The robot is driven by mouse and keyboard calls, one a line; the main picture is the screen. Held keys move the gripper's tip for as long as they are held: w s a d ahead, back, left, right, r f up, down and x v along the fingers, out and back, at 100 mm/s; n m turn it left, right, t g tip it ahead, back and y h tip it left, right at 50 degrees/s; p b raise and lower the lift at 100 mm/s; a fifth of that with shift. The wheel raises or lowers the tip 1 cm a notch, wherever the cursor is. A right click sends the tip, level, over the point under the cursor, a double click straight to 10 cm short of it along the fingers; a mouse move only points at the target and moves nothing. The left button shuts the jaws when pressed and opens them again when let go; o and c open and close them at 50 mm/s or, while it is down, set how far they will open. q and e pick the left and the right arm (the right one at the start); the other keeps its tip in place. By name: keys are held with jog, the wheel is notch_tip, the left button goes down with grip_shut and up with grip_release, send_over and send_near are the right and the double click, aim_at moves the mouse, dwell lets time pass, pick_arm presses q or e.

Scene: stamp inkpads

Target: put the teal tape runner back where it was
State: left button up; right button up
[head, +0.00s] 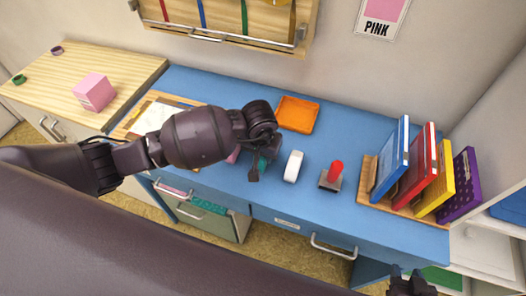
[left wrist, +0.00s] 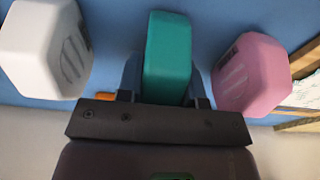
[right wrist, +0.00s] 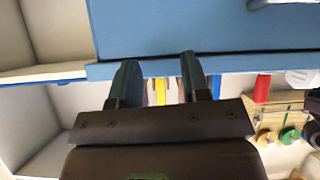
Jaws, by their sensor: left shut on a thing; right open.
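The teal tape runner (left wrist: 168,55) is between the fingers of my left gripper (left wrist: 165,98), which is shut on it. In the left wrist view it stands between a white tape runner (left wrist: 45,50) and a pink tape runner (left wrist: 250,75), apart from both. In the head view my left gripper (head: 256,170) is over the blue desk (head: 335,225), and my arm hides most of the teal runner. I cannot tell whether it touches the desk. My right gripper (right wrist: 160,85) is open and empty, low at the right in the head view.
On the desk are an orange tray (head: 297,113), the white runner (head: 293,166), a red-handled stamp (head: 333,172) and a wooden rack with upright books, including a red one (head: 415,165). A pink block (head: 94,92) sits on the wooden cabinet at left. The desk's front right is clear.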

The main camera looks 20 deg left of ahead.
pick_arm(q)
jog(key=o, duration=0.8)
